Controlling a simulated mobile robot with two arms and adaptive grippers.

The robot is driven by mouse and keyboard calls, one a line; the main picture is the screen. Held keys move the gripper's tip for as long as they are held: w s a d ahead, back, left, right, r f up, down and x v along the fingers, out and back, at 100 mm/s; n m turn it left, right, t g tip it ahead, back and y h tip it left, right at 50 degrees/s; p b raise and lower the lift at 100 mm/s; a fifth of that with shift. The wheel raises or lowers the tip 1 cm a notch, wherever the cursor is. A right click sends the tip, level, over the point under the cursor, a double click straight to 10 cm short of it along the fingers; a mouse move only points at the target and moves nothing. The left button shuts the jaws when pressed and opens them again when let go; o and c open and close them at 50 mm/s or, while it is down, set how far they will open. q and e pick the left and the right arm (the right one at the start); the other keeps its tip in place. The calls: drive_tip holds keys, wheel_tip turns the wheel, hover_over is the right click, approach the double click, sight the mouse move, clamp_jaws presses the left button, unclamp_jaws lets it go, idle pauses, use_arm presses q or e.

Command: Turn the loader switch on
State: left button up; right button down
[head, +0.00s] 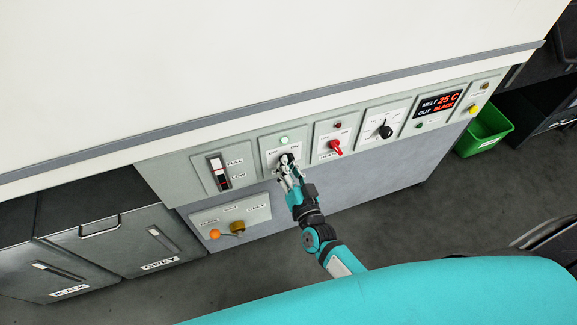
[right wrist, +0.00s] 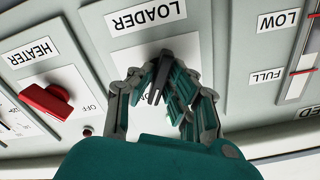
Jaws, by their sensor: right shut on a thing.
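The loader switch is a small black knob (right wrist: 159,78) on a white plate under the LOADER label (right wrist: 146,15) in the right wrist view. My right gripper (right wrist: 162,88) has its fingers closed around the knob. The knob's marked end lies near a partly hidden label that seems to read ON. In the head view my right gripper (head: 288,168) is at the loader panel and hides most of the knob. The green loader lamp (head: 284,140) above it looks lit. My left gripper is not in view.
The heater's red knob (head: 334,147) sits right beside the loader panel. A black dial (head: 385,131) and a display (head: 439,103) follow to the right. A level gauge (head: 219,172) is on the left. A lower panel with an orange button (head: 214,234) sits below. Grey bins (head: 140,232) stand at left.

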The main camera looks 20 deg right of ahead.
drive_tip(key=shift+w+r, duration=0.2)
drive_tip(key=shift+r, duration=0.15)
drive_tip(key=c, duration=1.3)
unclamp_jaws()
drive_tip(key=shift+c, duration=0.2)
drive_tip(key=shift+f, duration=0.1)
drive_tip(key=shift+s+f, duration=0.1)
drive_tip(key=s, duration=1.1)
drive_tip(key=shift+s+d, duration=0.2)
drive_tip(key=shift+s, duration=0.2)
